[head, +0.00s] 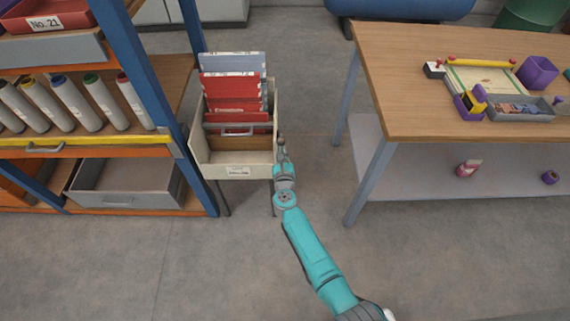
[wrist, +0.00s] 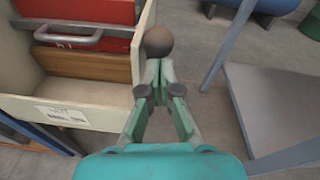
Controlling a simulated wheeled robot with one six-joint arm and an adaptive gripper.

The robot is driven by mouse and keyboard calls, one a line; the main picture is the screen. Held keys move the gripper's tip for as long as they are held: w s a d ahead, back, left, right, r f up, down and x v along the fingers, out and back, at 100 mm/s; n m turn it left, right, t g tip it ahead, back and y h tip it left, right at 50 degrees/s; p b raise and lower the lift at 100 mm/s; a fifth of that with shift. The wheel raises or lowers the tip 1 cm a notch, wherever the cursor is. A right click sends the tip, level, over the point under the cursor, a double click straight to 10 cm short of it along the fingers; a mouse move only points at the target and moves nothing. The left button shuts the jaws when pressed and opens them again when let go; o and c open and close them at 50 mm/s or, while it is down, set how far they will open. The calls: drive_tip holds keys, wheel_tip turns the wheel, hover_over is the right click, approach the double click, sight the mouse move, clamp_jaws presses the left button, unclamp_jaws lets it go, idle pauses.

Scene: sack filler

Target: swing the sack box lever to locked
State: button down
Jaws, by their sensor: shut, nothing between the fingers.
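The sack box (head: 234,171) is a cream open-topped box with a small label on its front; upright red and blue-grey printed packets stand in it. A grey bar handle (head: 237,127) crosses the front of the red packets, and it also shows in the wrist view (wrist: 68,36). A dark round knob (wrist: 157,42), seemingly the lever's end, is at the box's right wall (wrist: 144,30). My gripper (wrist: 157,70) is shut and empty, its fingertips just below the knob in the picture; I cannot tell if they touch. In the head view my gripper (head: 282,152) is at the box's right side.
A blue-posted shelf rack (head: 155,60) with grey tubes stands close left of the box. A wooden workbench (head: 450,60) with a tray and purple pieces is at the right. The floor (head: 400,270) in front is clear.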

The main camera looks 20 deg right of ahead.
drive_tip(key=w+r, duration=0.2)
drive_tip(key=w+d+r, duration=0.1)
drive_tip(key=w+r, duration=0.1)
drive_tip(key=r, duration=0.1)
drive_tip(key=w+d+r, duration=0.1)
drive_tip(key=w+r, duration=0.1)
drive_tip(key=w, duration=0.1)
drive_tip(key=shift+d+r, duration=0.15)
drive_tip(key=shift+r, duration=0.1)
drive_tip(key=w, duration=0.1)
drive_tip(key=w+d+r, duration=0.1)
drive_tip(key=w, duration=0.1)
drive_tip(key=shift+r, duration=0.2)
